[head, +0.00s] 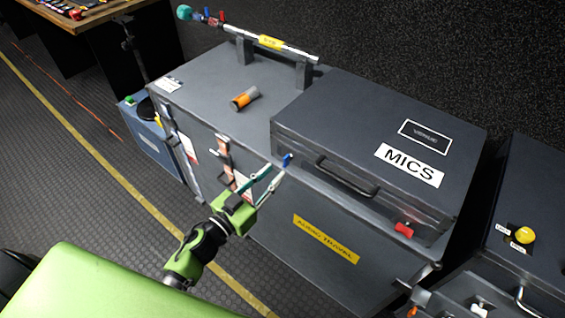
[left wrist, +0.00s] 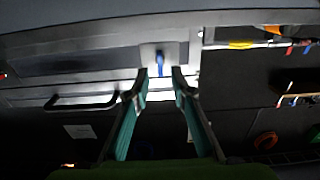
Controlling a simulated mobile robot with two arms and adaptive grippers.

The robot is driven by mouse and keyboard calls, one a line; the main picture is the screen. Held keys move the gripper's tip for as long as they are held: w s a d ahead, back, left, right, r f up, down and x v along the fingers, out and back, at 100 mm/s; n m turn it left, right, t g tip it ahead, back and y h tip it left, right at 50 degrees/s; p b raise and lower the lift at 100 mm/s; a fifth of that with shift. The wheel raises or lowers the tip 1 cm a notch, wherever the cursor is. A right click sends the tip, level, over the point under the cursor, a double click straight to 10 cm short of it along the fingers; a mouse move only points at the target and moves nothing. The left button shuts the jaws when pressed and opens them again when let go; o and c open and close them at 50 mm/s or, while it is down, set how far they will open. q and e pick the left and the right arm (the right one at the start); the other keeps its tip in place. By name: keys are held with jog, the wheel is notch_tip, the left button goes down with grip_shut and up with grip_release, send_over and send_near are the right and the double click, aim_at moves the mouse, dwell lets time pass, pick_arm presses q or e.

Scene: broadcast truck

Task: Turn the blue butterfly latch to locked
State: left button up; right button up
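The blue butterfly latch (head: 287,160) is a small blue tab on the front left of the dark grey case labelled MICS (head: 330,120). In the left wrist view the latch (left wrist: 160,63) stands upright on a pale plate, centred between the fingertips and just beyond them. My left gripper (head: 271,175) is green with teal fingers, and its tips are close to the latch. In the left wrist view the gripper (left wrist: 161,76) is open, with a gap between its fingertips and nothing held. I cannot tell whether a finger touches the latch. My right gripper is not in view.
The case rests on a large grey trunk (head: 225,122) with a yellow label. A black handle (head: 346,178) and a red latch (head: 404,230) are on the case front. An orange and grey cylinder (head: 245,98) lies on the trunk top. Floor is clear at left.

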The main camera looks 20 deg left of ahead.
aim_at(284, 163)
pick_arm(q)
jog(key=shift+x, duration=2.65)
jog(key=shift+s, duration=0.1)
grip_shut()
